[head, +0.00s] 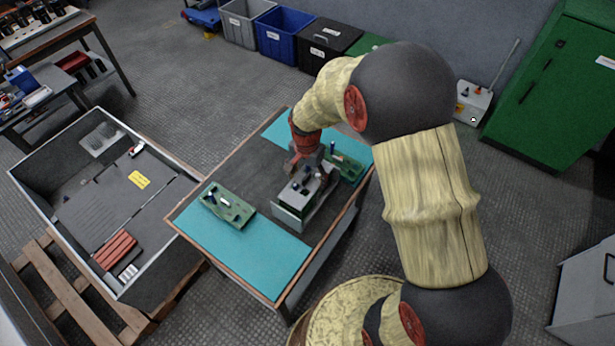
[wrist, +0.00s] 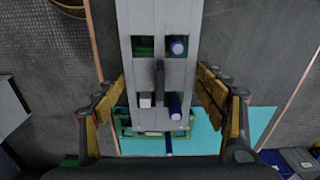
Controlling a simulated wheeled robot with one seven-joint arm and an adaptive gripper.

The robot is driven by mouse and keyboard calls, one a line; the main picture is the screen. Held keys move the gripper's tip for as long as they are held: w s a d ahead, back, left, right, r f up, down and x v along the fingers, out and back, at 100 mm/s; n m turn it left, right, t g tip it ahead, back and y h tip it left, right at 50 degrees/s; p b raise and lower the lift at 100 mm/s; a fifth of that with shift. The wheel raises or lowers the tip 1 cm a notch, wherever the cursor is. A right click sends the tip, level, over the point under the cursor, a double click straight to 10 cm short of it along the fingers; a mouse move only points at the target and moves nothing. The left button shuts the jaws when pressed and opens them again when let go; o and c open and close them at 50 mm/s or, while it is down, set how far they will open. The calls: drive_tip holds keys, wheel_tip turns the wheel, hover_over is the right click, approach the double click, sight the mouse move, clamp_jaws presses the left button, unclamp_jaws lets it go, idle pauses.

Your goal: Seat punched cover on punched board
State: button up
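The grey punched cover (wrist: 160,72) fills the middle of the wrist view, with a dark upright handle (wrist: 160,80) at its centre. Blue-topped cylinders (wrist: 178,46), a pale block (wrist: 145,100) and green board surface show in its openings. In the head view the cover (head: 303,197) stands at the middle of the table, partly hidden by my gripper (head: 306,165). In the wrist view my gripper (wrist: 160,92) is open, its fingers apart from the cover on both sides. Whether the cover rests fully down on the board beneath cannot be told.
One green board with parts (head: 228,204) lies on the near teal mat (head: 240,252). Another green board (head: 345,166) lies on the far mat, beside my gripper. A large grey crate (head: 70,222) stands left of the table. The near mat's right part is clear.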

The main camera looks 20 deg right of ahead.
drive_tip(key=o, duration=0.3)
drive_tip(key=shift+o, duration=0.2)
drive_tip(key=shift+r, duration=0.1)
wheel_tip(320, 180, up, 12)
drive_tip(key=shift+s+a, duration=0.2)
idle(0.3)
drive_tip(key=s+r+n+t, duration=0.5)
drive_tip(key=s+r+n, duration=0.5)
drive_tip(key=s+r, duration=0.8)
drive_tip(key=shift+s, duration=1.95)
